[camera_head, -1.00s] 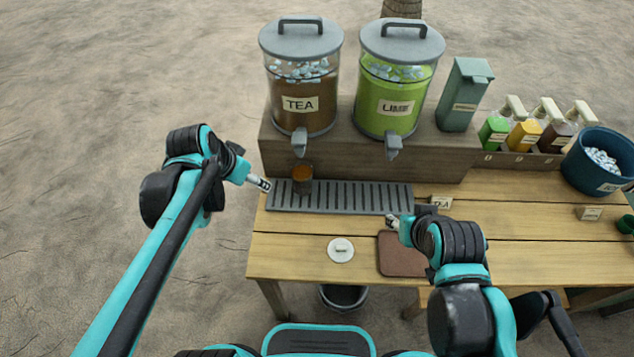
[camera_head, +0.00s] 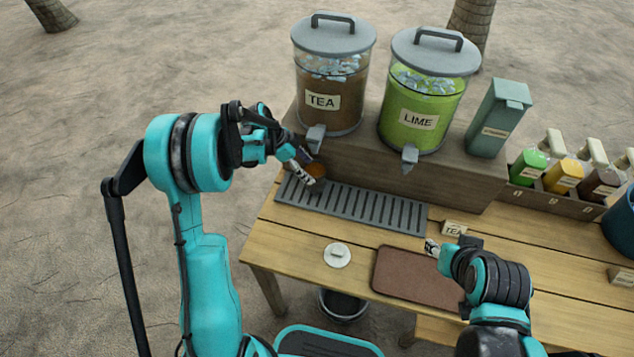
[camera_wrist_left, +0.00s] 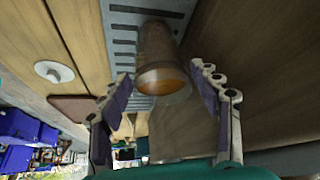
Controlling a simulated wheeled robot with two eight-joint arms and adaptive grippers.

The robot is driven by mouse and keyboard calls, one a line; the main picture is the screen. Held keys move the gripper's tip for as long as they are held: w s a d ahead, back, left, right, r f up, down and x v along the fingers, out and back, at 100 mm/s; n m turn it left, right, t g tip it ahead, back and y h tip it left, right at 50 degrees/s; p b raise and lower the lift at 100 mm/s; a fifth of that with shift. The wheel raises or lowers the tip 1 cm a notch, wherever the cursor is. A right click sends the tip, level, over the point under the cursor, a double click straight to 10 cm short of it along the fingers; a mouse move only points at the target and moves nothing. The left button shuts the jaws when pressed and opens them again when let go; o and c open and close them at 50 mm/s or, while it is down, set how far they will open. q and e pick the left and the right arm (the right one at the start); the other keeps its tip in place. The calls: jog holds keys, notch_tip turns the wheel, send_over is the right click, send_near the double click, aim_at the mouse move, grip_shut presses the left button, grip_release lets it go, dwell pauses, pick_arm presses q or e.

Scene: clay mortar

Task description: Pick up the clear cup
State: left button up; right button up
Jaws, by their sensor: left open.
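The clear cup (camera_head: 317,170), holding an orange-brown drink, stands on the grey slotted drip tray (camera_head: 375,207) beneath the tea dispenser's tap. My left gripper (camera_head: 302,172) is at the cup's left side and hides part of it. In the left wrist view, the cup (camera_wrist_left: 160,60) shows between the two spread fingers of my left gripper (camera_wrist_left: 163,88), near their tips. The fingers are open, and I cannot tell whether either touches the cup. My right gripper (camera_head: 432,247) is above the brown mat's upper right corner; its fingers are too small to read.
The tea dispenser (camera_head: 330,85) and lime dispenser (camera_head: 424,100) stand on a wooden riser behind the tray, with taps overhanging. A white lid (camera_head: 337,255) and brown mat (camera_head: 415,275) lie in front. Syrup bottles (camera_head: 563,175) stand at right. Bare planks lie between lid and tray.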

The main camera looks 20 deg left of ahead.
pick_arm(q)
jog(key=b+x, duration=0.2)
jog(key=x, duration=0.2)
jog(key=shift+d+f, duration=0.1)
jog(key=shift+f, duration=0.3)
jog(key=shift+d+f, duration=0.2)
jog(key=shift+f, duration=0.1)
jog(key=shift+r, duration=0.1)
jog(key=shift+c, duration=0.9)
jog(key=c, duration=1.1)
jog(key=shift+w+d+r, duration=0.1)
jog(key=shift+d, duration=0.05)
